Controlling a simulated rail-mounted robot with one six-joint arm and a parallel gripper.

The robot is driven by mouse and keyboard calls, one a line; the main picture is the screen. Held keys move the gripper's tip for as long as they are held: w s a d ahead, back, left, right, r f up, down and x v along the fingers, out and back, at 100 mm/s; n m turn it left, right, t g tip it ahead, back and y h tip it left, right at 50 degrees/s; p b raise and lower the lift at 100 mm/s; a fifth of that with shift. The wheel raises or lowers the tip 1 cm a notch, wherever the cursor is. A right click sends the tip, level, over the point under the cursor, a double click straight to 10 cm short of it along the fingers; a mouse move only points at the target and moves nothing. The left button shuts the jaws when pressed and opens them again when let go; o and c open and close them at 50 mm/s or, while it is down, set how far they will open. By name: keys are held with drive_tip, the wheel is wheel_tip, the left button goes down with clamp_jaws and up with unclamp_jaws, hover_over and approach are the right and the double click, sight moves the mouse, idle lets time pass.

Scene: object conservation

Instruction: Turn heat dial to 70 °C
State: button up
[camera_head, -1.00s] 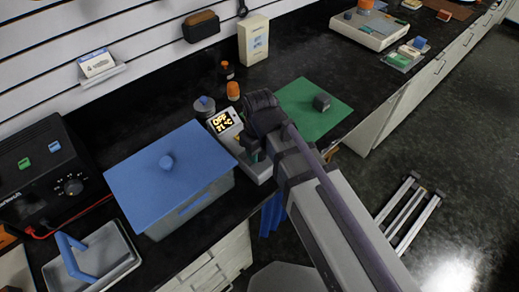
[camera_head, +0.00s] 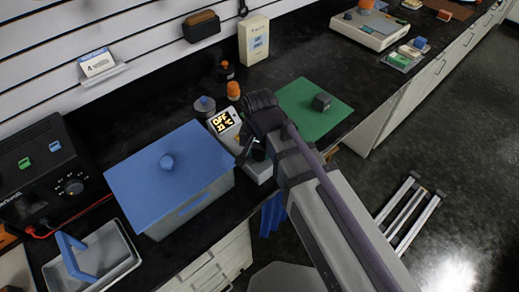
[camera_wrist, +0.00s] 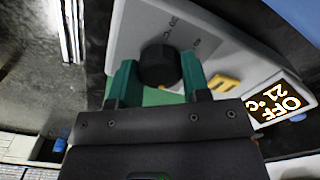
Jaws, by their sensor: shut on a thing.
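The heat dial (camera_wrist: 160,66) is a round black knob on a pale grey control unit (camera_wrist: 215,40). In the wrist view my gripper (camera_wrist: 159,60) has its two green fingers on either side of the dial, shut on it. The unit's display (camera_wrist: 275,106) shows OFF and 21 °C in the wrist view. The display also shows in the head view (camera_head: 224,123), lit yellow and white. In the head view my gripper (camera_head: 256,148) is over the unit's right part, and my arm hides the dial. The small print around the dial is too blurred to read.
A yellow switch (camera_wrist: 223,83) sits between dial and display. A bath with a blue lid (camera_head: 150,190) stands left of the unit. A green mat (camera_head: 325,112) with a dark cube (camera_head: 322,101) lies to the right. Small bottles (camera_head: 233,90) stand behind.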

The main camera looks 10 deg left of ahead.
sight(259, 152)
drive_tip(key=m, duration=0.3)
drive_tip(key=shift+m, duration=2.3)
drive_tip(key=o, duration=0.9)
drive_tip(key=shift+o, duration=0.2)
drive_tip(key=shift+r, duration=0.1)
wheel_tip(259, 152, up, 11)
drive_tip(key=p, duration=1)
drive_tip(key=shift+f+p, duration=0.2)
drive_tip(key=shift+p, duration=0.2)
